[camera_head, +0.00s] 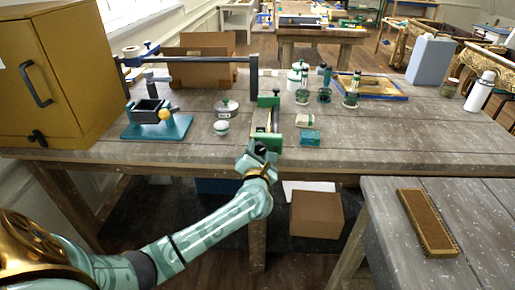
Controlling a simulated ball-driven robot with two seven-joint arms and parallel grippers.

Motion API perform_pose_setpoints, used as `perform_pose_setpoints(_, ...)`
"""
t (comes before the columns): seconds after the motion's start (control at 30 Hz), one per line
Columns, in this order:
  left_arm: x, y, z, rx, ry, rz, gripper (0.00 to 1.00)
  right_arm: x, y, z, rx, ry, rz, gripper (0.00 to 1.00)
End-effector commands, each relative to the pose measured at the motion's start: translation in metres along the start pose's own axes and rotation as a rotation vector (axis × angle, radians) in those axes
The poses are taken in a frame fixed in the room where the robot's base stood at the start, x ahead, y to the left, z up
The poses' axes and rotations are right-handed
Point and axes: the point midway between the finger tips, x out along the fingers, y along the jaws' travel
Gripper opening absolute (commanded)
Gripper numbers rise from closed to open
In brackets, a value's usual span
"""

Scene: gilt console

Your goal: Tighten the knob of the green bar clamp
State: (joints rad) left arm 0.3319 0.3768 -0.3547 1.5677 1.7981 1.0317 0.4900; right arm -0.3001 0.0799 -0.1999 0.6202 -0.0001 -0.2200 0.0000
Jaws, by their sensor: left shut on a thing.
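The green bar clamp (266,121) lies on the grey wooden table (385,137), near its front edge. It has a metal bar running away from me and green jaws at its near and far ends. My left gripper (262,158) is at the near end of the clamp, at the table's edge, and is shut on the clamp's knob. The knob itself is mostly hidden by the gripper. My right gripper does not show.
A blue-based vise-like fixture (157,126) stands to the left, beside a yellow cabinet (60,70). Green-topped tools (324,88) stand behind.

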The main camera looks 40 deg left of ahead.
Motion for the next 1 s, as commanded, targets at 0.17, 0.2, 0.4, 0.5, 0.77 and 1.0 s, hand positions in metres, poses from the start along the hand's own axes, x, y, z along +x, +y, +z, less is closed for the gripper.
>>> perform_pose_setpoints(0.17,-0.001,-0.002,-0.001,0.012,0.001,-0.005,0.14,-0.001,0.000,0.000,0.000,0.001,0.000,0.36)
perform_pose_setpoints(0.2,-0.002,-0.003,-0.001,0.012,0.002,-0.005,0.14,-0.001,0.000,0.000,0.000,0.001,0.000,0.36)
perform_pose_setpoints(0.4,-0.002,-0.003,-0.002,0.012,0.002,-0.006,0.14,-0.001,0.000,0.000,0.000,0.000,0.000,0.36)
perform_pose_setpoints(0.5,-0.002,-0.003,-0.002,0.011,0.002,-0.006,0.56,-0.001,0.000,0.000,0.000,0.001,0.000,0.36)
perform_pose_setpoints(0.77,-0.001,-0.002,-0.001,0.010,0.001,-0.003,0.59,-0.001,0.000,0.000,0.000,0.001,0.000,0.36)
perform_pose_setpoints(1.0,-0.025,-0.001,0.000,0.009,0.002,-0.005,0.59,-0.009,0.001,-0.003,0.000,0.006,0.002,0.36)
